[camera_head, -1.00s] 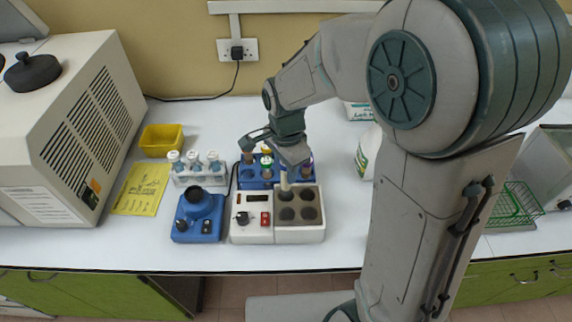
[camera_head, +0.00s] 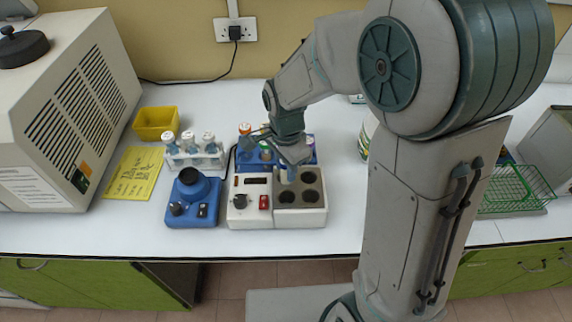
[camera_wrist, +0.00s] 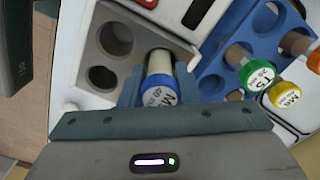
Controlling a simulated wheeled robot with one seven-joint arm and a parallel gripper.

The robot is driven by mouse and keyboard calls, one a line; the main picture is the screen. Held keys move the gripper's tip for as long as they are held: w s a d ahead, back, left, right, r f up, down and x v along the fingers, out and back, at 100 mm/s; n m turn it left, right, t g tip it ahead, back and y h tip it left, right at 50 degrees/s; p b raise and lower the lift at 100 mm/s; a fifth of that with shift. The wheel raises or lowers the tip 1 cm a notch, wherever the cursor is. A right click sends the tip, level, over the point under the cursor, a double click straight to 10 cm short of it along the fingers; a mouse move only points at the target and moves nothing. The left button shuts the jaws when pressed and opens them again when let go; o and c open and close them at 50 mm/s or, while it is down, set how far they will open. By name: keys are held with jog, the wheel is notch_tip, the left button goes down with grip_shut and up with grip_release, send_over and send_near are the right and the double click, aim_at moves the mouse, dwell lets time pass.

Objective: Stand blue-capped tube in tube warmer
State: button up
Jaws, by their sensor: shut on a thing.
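The tube warmer (camera_head: 240,207) is a white box with a grey block of round wells (camera_head: 313,195) on its right side. My gripper (camera_head: 289,166) is over the block's back left well and is shut on the blue-capped tube (camera_wrist: 158,92). In the wrist view the tube's cap faces the camera, and its pale body points down into the area of a well in the grey block (camera_wrist: 137,20). Two other wells there look empty. My gripper covers most of the tube in the head view, so how deep it sits cannot be told.
A blue rack (camera_head: 244,163) right behind the warmer holds tubes with green, yellow and orange caps. A blue device (camera_head: 194,205) and a white tube rack (camera_head: 197,162) stand to the left. A large white machine (camera_head: 65,125) is farther left. The bench in front is narrow.

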jog(key=o, duration=1)
jog(key=shift+o, duration=0.2)
notch_tip(320, 180, up, 14)
jog(key=shift+b, duration=0.45)
jog(key=s+d+f+n+t, duration=0.3)
jog(key=s+d+n, duration=0.8)
jog(key=s+d, duration=0.1)
jog(key=shift+s+f+n, duration=0.3)
jog(key=shift+s+n, duration=0.1)
